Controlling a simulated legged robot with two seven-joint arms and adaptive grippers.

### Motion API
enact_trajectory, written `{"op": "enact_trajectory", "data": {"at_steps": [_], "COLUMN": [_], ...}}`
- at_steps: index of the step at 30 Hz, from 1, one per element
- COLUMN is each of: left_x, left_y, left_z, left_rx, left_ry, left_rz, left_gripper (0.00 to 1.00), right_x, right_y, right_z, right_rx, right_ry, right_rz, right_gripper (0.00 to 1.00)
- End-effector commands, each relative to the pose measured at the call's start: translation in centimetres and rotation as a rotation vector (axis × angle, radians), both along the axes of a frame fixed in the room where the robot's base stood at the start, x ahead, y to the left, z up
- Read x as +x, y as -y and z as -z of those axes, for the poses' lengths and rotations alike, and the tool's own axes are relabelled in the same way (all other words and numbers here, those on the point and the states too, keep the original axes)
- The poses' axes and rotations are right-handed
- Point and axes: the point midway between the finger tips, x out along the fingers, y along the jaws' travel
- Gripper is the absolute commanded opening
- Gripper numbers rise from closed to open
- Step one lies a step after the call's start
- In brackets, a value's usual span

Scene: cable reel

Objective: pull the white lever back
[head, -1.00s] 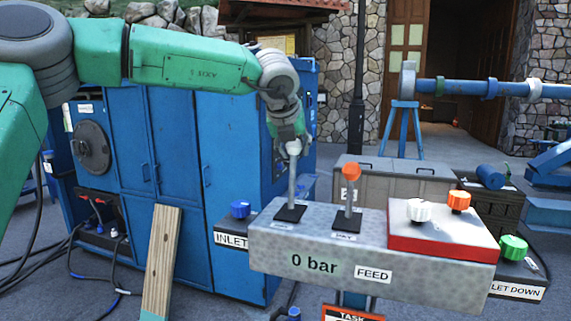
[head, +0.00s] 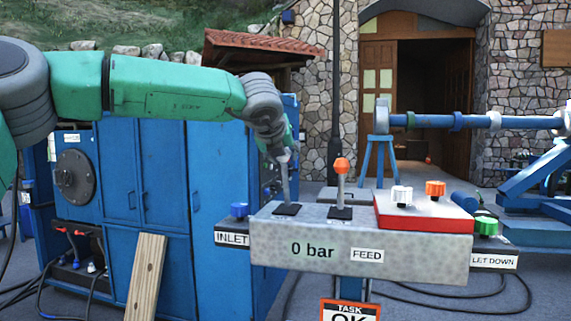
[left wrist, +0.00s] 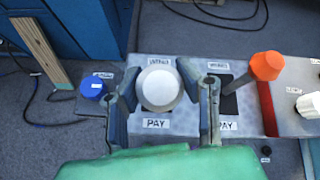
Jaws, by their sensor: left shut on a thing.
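The white lever (head: 286,184) stands on the left of the grey control box, its grey shaft rising from a black plate. Its round white knob (left wrist: 159,88) shows in the left wrist view, above a "PAY" label. My left gripper (head: 284,157) is at the lever's top, with a finger on each side of the knob, shut on it. In the head view the gripper hides most of the knob. The lever looks nearly upright, leaning slightly left. My right gripper is in neither view.
An orange-topped lever (head: 341,166) stands close to the right. A red panel (head: 425,212) with white and orange knobs is further right. A blue knob (head: 239,210) sits at the left. Blue cabinets (head: 160,190) stand behind. A sign (head: 350,312) below reads "TASK OK".

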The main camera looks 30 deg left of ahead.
Motion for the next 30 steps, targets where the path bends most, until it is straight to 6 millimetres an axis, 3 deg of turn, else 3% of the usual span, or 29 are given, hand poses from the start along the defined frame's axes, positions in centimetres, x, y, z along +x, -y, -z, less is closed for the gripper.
{"op": "enact_trajectory", "data": {"at_steps": [7, 23, 24, 25, 26, 30], "left_x": [-1.1, -1.5, -1.5, -1.5, -1.5, -1.3], "left_y": [0.4, 0.5, 0.5, 0.5, 0.5, 0.4], "left_z": [0.4, 0.5, 0.5, 0.5, 0.5, 0.6], "left_rx": [-0.002, -0.002, -0.002, -0.002, -0.002, -0.002], "left_ry": [0.000, -0.002, -0.002, -0.002, -0.002, -0.002], "left_rz": [0.002, 0.001, 0.001, 0.001, 0.001, 0.001], "left_gripper": [0.00, 0.00, 0.39, 0.50, 0.56, 0.56], "right_x": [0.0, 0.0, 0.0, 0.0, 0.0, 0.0], "right_y": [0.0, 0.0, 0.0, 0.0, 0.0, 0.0], "right_z": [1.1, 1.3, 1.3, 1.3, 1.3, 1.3], "right_rx": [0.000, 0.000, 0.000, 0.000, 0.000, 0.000], "right_ry": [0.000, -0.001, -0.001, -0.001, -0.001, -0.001], "right_rz": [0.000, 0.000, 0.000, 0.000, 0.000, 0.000], "right_gripper": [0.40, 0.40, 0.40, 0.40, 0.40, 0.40]}}
